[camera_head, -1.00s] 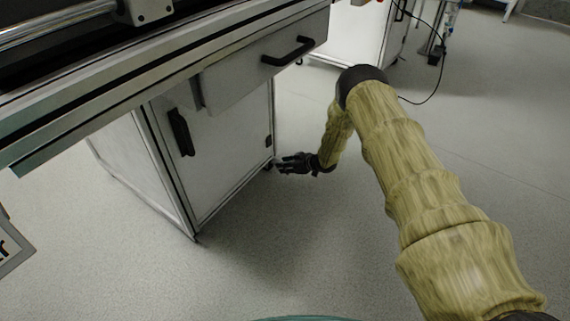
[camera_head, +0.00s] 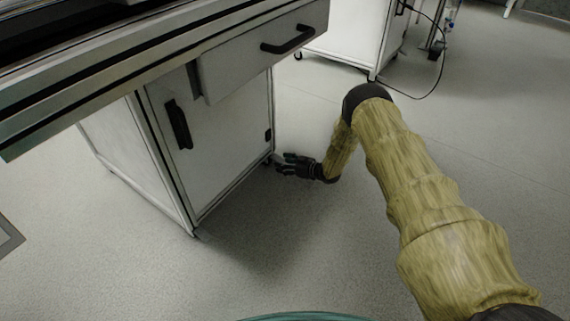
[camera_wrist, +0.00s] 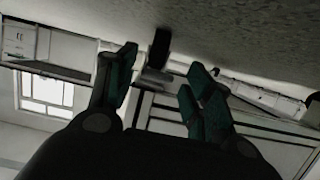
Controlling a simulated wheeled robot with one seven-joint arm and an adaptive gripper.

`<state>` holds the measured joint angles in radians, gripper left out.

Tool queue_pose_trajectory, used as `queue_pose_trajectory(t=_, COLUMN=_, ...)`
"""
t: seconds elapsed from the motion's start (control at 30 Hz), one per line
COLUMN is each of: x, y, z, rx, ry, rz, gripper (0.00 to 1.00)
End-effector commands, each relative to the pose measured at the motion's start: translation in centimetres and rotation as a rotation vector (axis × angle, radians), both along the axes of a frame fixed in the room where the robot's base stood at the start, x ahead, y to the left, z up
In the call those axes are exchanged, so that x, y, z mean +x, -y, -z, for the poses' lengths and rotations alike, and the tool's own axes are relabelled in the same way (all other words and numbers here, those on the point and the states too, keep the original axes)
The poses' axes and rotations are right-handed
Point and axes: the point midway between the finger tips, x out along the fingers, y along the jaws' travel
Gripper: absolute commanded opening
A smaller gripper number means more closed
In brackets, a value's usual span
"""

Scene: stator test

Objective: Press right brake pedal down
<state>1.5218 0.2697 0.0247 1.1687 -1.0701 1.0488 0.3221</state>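The caster (camera_wrist: 159,48) under the workbench cabinet shows in the wrist view as a dark wheel, with the floor at the top of the picture. A grey flat piece (camera_wrist: 152,77), likely its brake pedal, juts out below the wheel there. My gripper (camera_wrist: 162,66) is open, its green-padded fingers standing apart on either side of the caster's line of sight. In the head view my gripper (camera_head: 281,163) is low by the cabinet's right bottom corner, where the caster (camera_head: 269,160) is small and partly hidden. I cannot tell whether the gripper touches the pedal.
The white cabinet (camera_head: 215,150) stands under a workbench with a drawer handle (camera_head: 288,40) jutting out. Another white cabinet (camera_head: 345,35) on casters is at the back, with a cable (camera_head: 440,75) hanging to the floor. The floor right of my arm is clear.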

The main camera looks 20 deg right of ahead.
Motion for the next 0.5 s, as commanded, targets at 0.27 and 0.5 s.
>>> queue_pose_trajectory(t=0.27, x=0.0, y=0.2, z=-0.1, rx=0.0, ry=0.0, rz=0.002, gripper=0.54)
queue_pose_trajectory(t=0.5, x=-1.5, y=1.5, z=-0.7, rx=-0.002, ry=-0.001, rz=0.004, gripper=0.54)
